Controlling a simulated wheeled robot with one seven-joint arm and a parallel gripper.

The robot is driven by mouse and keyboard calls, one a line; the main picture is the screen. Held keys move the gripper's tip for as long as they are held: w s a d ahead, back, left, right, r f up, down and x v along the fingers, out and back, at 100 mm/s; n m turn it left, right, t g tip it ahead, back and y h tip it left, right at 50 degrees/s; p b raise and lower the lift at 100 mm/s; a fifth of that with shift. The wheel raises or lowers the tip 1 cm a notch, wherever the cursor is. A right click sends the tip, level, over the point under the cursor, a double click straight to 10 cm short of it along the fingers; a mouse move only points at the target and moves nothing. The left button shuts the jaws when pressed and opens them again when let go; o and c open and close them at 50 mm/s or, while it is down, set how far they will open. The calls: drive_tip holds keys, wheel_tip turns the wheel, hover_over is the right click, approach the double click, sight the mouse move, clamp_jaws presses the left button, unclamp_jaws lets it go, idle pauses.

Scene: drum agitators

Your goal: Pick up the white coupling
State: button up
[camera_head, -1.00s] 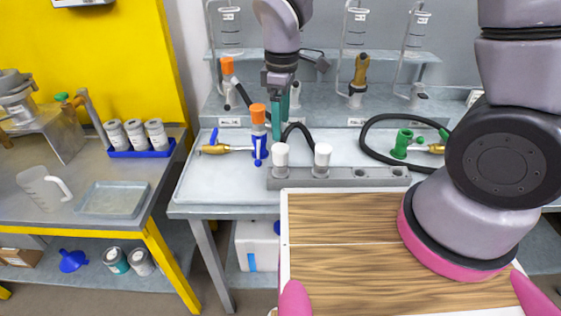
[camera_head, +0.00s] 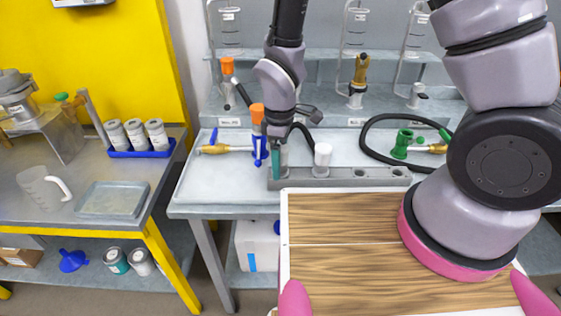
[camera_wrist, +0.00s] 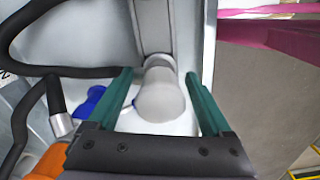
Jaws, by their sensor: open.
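A white coupling (camera_wrist: 160,97) with a rounded end sits between my fingers in the wrist view. In the head view it is mostly hidden by my gripper, at the left end of a grey rack (camera_head: 345,178). My gripper (camera_head: 277,165) points down over that end, its green fingers open on both sides of the coupling. In the wrist view a gap shows between the left finger and the coupling; the right finger is close to it. A second white coupling (camera_head: 322,155) stands upright in the rack, to the right of my gripper.
A blue fitting with an orange cap (camera_head: 257,114) stands just left of my gripper. A black hose (camera_head: 370,143) curves behind the rack. A green fitting (camera_head: 403,142) lies at the right. The white tray's left part (camera_head: 215,180) is clear.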

clamp_jaws()
drive_tip(key=shift+r, duration=0.1)
wheel_tip(320, 180, up, 10)
drive_tip(key=shift+f, duration=0.1)
idle(0.7)
